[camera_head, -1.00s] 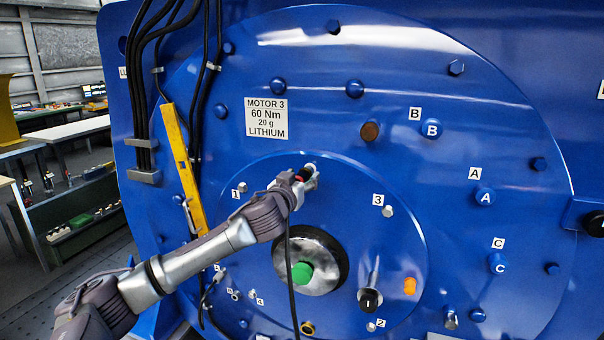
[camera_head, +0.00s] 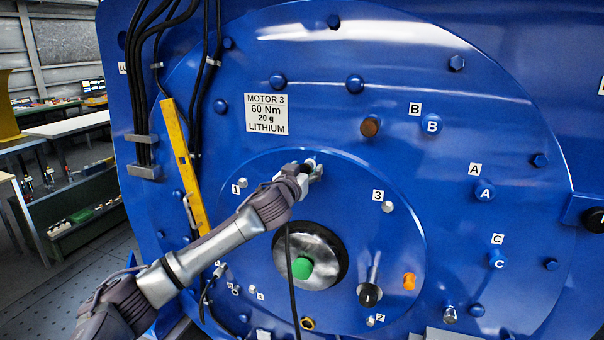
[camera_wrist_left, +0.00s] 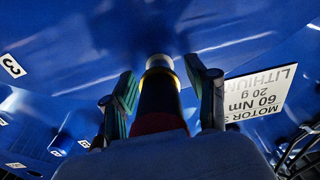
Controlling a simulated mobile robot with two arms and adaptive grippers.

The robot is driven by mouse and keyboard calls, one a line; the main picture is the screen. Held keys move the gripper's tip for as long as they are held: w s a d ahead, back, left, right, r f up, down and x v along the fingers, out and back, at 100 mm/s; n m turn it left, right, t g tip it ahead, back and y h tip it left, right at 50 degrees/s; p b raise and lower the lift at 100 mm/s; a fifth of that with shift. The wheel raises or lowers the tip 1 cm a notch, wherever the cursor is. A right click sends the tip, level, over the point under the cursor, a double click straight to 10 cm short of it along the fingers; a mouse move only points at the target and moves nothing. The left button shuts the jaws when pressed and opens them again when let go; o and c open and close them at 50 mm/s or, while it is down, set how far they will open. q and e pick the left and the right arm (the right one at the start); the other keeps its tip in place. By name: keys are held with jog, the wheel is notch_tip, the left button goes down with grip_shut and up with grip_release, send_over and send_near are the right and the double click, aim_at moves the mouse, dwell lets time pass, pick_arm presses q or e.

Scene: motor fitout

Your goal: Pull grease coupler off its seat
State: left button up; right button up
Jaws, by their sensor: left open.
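The grease coupler (camera_wrist_left: 158,95) shows in the left wrist view as a dark cylinder with a red band, a yellow ring and a pale tip against the blue motor face. My left gripper (camera_head: 312,170) is at the upper part of the round inner cover. Its fingers are open, one on each side of the coupler, with visible gaps in the wrist view (camera_wrist_left: 165,95). In the head view the gripper mostly hides the coupler. A black hose (camera_head: 291,265) hangs down from behind my wrist. My right gripper is not in view.
Below the gripper are a green knob (camera_head: 302,268) on a round hub, a black-tipped handle (camera_head: 369,293) and an orange plug (camera_head: 409,281). Bolts stick out around the cover. A yellow bar (camera_head: 184,165) and black cables (camera_head: 140,80) are at the left.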

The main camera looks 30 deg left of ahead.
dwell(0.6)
pick_arm(q)
grip_shut()
jog(key=shift+s, duration=0.1)
jog(key=shift+s+d+f, duration=0.1)
jog(key=shift+s+d, duration=0.1)
jog(key=shift+s, duration=0.55)
jog(key=shift+b+v, duration=0.75)
jog(key=shift+v, duration=1.35)
